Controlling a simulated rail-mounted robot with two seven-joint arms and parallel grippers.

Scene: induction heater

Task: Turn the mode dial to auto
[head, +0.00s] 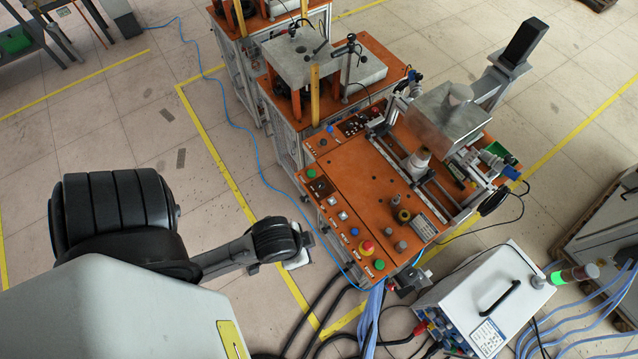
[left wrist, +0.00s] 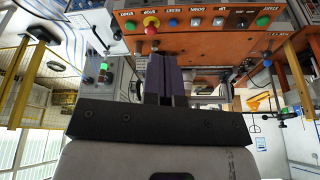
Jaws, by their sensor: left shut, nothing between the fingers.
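The mode dial (head: 320,187) is a small black knob on the orange control panel's front strip, between a green button and a white one. In the left wrist view the dial (left wrist: 242,22) shows upper right, too small to read its setting. My left gripper (left wrist: 166,60) is shut and empty, its dark fingers pointing towards the panel below the stop and reset buttons in that picture, apart from the dial. In the head view my left arm reaches in from the left, its wrist (head: 275,240) left of the panel; the fingers are mostly hidden there. My right gripper is not in view.
A grey-white power box (head: 480,300) with cables stands at lower right. Floor left of the machine is mostly clear, with a blue cable.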

